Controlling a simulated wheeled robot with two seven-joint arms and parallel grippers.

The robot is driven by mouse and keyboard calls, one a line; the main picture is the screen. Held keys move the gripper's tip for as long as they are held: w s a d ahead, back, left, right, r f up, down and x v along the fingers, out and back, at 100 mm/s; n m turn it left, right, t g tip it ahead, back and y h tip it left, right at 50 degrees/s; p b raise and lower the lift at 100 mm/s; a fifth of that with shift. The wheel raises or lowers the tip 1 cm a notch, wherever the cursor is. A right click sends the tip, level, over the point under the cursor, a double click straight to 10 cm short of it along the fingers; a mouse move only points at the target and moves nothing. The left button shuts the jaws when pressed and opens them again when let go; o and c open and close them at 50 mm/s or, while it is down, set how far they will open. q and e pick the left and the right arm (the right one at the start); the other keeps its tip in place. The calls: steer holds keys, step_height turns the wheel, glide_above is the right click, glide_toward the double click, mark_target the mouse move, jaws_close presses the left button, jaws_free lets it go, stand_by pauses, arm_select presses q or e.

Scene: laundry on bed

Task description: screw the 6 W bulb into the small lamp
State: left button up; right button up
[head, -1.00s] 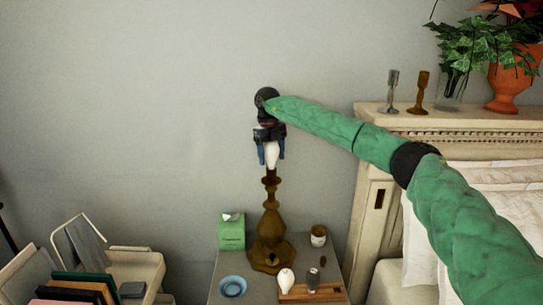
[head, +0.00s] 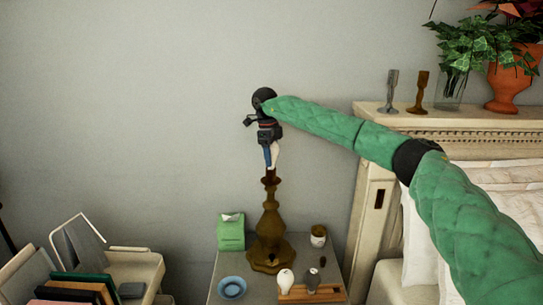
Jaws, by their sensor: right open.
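The small lamp (head: 269,222), dark brown with a turned stem, stands upright on the nightstand. A white bulb (head: 276,153) is upright at the top of the stem, base down, in line with the socket. Its marking cannot be read. My right gripper (head: 269,156) points down over the lamp top, with its blue fingers beside the bulb. It is open and seen nearly edge-on, so one finger mostly hides the other and part of the bulb. My left gripper is not in view.
The nightstand (head: 258,295) holds a green tissue box (head: 231,232), blue dish (head: 232,287), small jar (head: 318,236) and wooden tray (head: 325,296) with a white bulb (head: 286,280) and a greyish bulb (head: 312,279). The headboard (head: 368,135) stands right; a cart (head: 135,270) stands left.

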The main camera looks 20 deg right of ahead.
steer(key=shift+n+t, duration=0.3)
steer(key=shift+n, duration=2.5)
steer(key=c, duration=0.8)
steer(key=shift+m, duration=1.7)
steer(key=shift+f+m, duration=0.1)
steer(key=shift+m, duration=1.6)
steer(key=shift+g, duration=0.4)
steer(key=shift+m, duration=1.7)
